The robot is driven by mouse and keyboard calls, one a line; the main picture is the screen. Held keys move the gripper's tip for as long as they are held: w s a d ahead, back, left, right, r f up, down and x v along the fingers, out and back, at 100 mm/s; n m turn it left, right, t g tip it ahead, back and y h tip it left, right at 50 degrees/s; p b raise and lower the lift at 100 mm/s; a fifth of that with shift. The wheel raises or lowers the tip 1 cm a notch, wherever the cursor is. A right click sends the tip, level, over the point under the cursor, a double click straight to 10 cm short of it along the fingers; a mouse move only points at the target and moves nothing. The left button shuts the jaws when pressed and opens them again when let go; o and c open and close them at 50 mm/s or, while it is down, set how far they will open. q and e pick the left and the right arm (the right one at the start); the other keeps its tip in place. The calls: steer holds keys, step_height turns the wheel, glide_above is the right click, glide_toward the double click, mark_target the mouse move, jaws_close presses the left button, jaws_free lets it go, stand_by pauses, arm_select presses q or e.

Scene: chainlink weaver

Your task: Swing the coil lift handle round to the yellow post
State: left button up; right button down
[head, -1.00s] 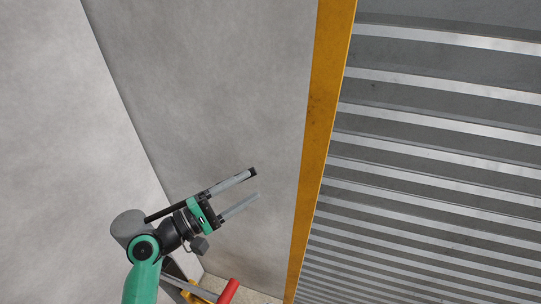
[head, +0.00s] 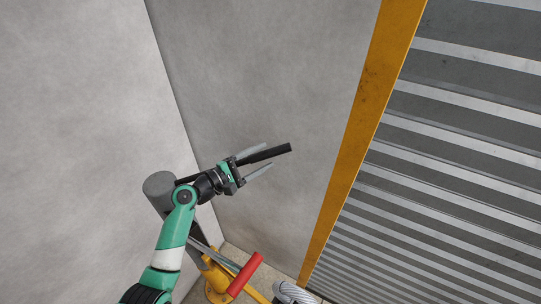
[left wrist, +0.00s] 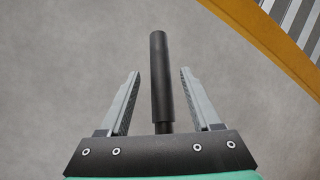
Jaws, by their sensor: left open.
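The coil lift handle appears to be a black bar with a thicker round grip (head: 268,154), reaching up and right from beside a grey cylinder (head: 159,185). My left gripper (head: 268,157) is open, with one finger on each side of the grip. In the left wrist view the grip (left wrist: 160,80) stands between the two fingers, with a visible gap on both sides, and extends past the fingertips. The yellow post (head: 368,120) is a tall, flat upright to the right, clearly apart from the grip. My right gripper is not in view.
A ribbed grey shutter (head: 460,130) stands right of the post. Grey walls (head: 265,60) lie behind and left. Low down are a red grip (head: 246,273), a yellow base (head: 216,284) and a grey coil (head: 292,293). Space between grip and post looks clear.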

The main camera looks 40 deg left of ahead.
arm_select(q)
steer(key=w, duration=0.3)
steer(key=shift+w+d, duration=0.15)
steer(key=shift+d, duration=0.15)
jaws_close()
stand_by(1.2)
